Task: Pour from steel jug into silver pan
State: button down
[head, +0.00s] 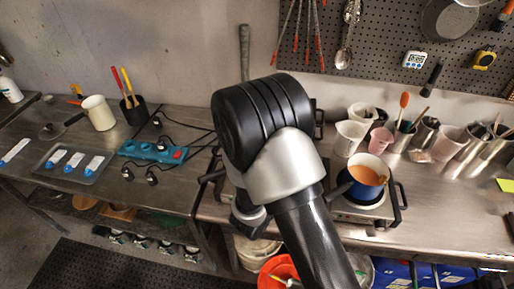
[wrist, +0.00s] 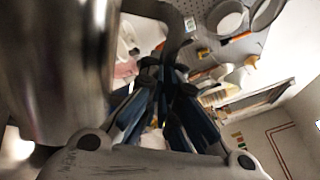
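In the wrist view a large, shiny steel jug (wrist: 50,60) fills the left side, close to the camera. Its curved handle (wrist: 178,25) runs down to my gripper (wrist: 166,75), whose fingers are closed together around it. The jug's opening and contents do not show, and I cannot tell how far it is tilted. In the head view my arm hides my gripper and the jug. I cannot make out the silver pan for certain; a dark upright handle (head: 245,52) shows behind my arm, but whatever it belongs to is hidden.
A blue pot (head: 366,188) with orange-brown contents sits on a burner right of my arm. Cups and steel containers (head: 398,140) crowd the right counter. A teal power strip (head: 152,151), cables, a tray (head: 75,163) and a cream jug (head: 98,112) are left. A tool-hung pegboard (head: 390,35) is behind.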

jog(key=shift+w+a+r+n+p, duration=0.25)
jog(key=shift+r+n+p, duration=0.15)
jog(key=shift+r+p, duration=0.2)
jog(key=shift+w+a+r+n+p, duration=0.1)
jog(key=shift+a+r+n+p, duration=0.1)
jog(key=shift+r+n+p, duration=0.35)
jog(key=shift+w+a+r+n+p, duration=0.25)
jog(key=shift+r+p, duration=0.2)
jog(key=shift+p, duration=0.25)
dwell(2.6)
jog(key=shift+w+a+r+n+p, duration=0.35)
jog(key=shift+a+r+n+p, duration=0.15)
jog(key=shift+p, duration=0.2)
jog(key=shift+w+a+r+n+p, duration=0.3)
jog(key=shift+r+n+p, duration=0.1)
jog(key=shift+r+p, duration=0.2)
dwell(2.2)
